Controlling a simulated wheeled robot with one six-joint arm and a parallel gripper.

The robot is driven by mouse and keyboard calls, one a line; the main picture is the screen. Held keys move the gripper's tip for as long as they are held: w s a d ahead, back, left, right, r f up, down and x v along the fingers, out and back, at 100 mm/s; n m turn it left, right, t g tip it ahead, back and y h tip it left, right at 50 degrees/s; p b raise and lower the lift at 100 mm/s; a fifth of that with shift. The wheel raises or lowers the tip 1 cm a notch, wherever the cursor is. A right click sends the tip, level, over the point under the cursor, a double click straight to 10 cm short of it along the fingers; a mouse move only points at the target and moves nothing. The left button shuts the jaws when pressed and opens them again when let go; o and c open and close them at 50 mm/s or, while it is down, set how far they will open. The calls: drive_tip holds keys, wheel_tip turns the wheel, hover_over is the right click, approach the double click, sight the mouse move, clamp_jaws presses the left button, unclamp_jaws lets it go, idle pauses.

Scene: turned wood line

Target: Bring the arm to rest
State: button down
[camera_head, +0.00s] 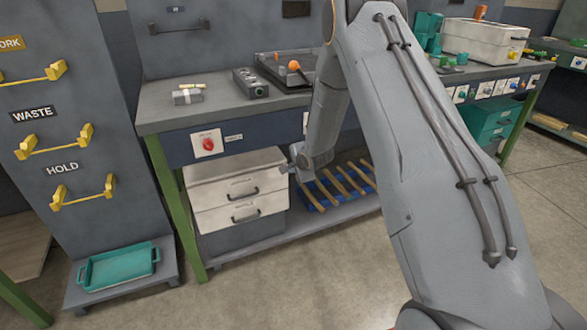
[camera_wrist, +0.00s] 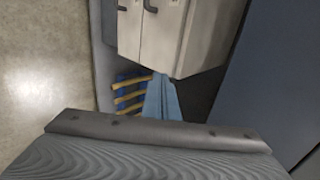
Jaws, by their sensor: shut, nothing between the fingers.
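My arm reaches down from the upper middle of the head view, and its forearm hangs in front of the workbench. My gripper (camera_head: 287,168) is at its end, close in front of the white drawer unit (camera_head: 237,190) on the bench's lower shelf. In the wrist view, two pale blue fingers (camera_wrist: 158,78) lie together, shut and empty. They point toward the drawer unit (camera_wrist: 160,35). I cannot tell whether they touch it.
A blue tray (camera_head: 320,202) of wooden spindles lies on the lower shelf beside the drawers. The bench top (camera_head: 160,111) carries boxes and a machine. A rack with yellow handles (camera_head: 55,140) stands left, above a teal tray (camera_head: 118,268). The floor (camera_head: 300,290) in front is clear.

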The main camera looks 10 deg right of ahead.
drive_tip(key=s+d+r+n+g+h+p, duration=0.1)
drive_tip(key=s+r+n+g+h+p, duration=0.2)
drive_tip(key=s+r+n, duration=0.85)
drive_tip(key=s+a+r+n+g+p, duration=0.1)
drive_tip(key=s+r, duration=0.3)
drive_tip(key=s, duration=0.8)
drive_tip(key=s+a+r+n+g+y+p, duration=0.1)
drive_tip(key=s+r+n+g, duration=0.1)
drive_tip(key=s, duration=1)
drive_tip(key=s+a+r+n+g+p, duration=0.1)
drive_tip(key=s+r+g, duration=0.2)
drive_tip(key=s, duration=0.9)
wheel_tip(320, 180, up, 3)
drive_tip(key=shift+r+n+y+p, duration=0.15)
drive_tip(key=shift+n+y+p, duration=0.15)
drive_tip(key=shift+n, duration=0.05)
drive_tip(key=shift+w, duration=0.1)
